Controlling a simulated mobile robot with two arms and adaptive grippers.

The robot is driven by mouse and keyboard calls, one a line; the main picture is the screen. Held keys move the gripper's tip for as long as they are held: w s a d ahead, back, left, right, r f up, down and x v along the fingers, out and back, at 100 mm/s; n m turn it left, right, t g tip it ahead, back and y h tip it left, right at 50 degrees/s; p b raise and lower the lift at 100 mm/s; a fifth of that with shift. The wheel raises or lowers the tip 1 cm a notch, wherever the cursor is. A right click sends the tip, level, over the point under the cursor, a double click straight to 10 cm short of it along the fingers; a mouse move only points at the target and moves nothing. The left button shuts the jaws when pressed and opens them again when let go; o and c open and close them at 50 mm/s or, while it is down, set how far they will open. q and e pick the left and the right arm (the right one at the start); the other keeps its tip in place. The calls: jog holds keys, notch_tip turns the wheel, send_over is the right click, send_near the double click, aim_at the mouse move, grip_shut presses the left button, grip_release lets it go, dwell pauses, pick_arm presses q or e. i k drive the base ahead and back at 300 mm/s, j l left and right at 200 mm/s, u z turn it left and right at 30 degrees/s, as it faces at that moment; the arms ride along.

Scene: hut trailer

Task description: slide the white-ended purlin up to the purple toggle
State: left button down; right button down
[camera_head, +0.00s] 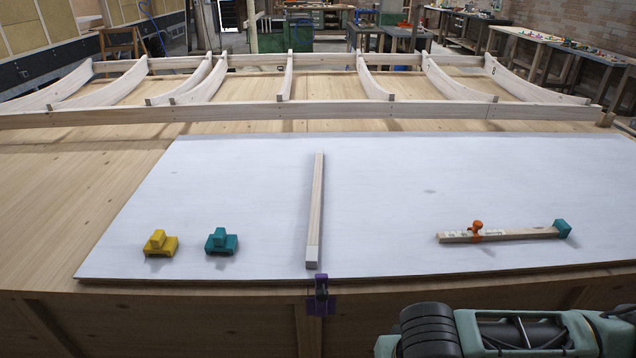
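The white-ended purlin (316,205) is a pale wooden bar on the white board. It lies lengthwise, running away from me, with its white end (312,257) nearest me. The purple toggle (321,297) is a dark purple clamp-like piece at the board's near edge. It is just beyond the white end and slightly to its right, with a small gap seeming to separate them. Neither gripper shows. Only part of my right arm shows at the bottom right.
The white board (400,170) is mostly clear around the purlin. Yellow (160,243) and teal (221,241) blocks sit at left. A teal-ended bar (510,234) with an orange toggle (477,229) lies at right. A curved-rib wooden frame (300,111) spans the back.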

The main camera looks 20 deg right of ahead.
aim_at(311, 256)
jog(key=i, duration=1.5)
